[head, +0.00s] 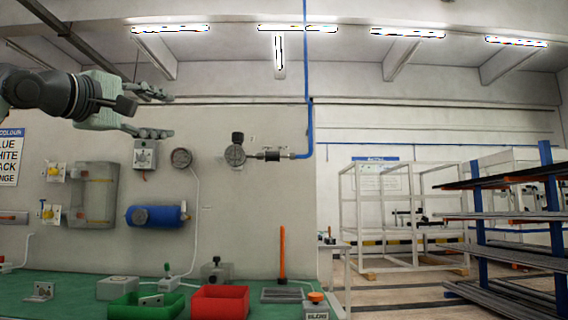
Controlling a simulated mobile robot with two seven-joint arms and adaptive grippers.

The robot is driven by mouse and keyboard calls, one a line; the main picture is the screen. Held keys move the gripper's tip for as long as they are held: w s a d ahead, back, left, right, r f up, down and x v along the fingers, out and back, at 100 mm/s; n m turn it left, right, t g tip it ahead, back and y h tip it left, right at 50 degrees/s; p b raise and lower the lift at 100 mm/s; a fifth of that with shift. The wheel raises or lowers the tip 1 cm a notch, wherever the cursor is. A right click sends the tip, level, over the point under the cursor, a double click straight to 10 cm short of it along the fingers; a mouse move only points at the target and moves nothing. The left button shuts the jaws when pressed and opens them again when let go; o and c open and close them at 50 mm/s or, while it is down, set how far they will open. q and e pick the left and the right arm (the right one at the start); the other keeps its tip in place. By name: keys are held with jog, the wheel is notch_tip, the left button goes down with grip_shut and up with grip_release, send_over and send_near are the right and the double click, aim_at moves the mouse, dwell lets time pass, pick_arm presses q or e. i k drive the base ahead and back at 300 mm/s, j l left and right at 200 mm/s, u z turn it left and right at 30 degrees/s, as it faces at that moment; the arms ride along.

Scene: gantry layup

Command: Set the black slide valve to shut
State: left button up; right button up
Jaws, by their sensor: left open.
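My left gripper (166,113) is at the upper left, its fingers spread apart with nothing between them, pointing right. It appears in front of the wall, above a grey switch box (144,155). A small dark and silver inline fitting (272,154) sits at the end of the blue air pipe, to the right of and below the gripper. It may be the black slide valve; its setting is too small to read. A round grey gauge (235,155) with a black knob on top (238,138) joins its left side. My right gripper is out of view.
A blue cylinder (158,215) and a round gauge (181,158) are on the wall. The green bench (70,290) bears a green bin (145,306), a red bin (220,302) and an orange upright bar (282,252). A rack (550,220) stands far right.

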aim_at(269, 155)
jog(key=i+l, duration=0.35)
jog(key=i, duration=0.15)
jog(key=i+l, duration=0.3)
jog(key=i, duration=0.15)
jog(key=i+l, duration=0.35)
jog(key=i, duration=0.15)
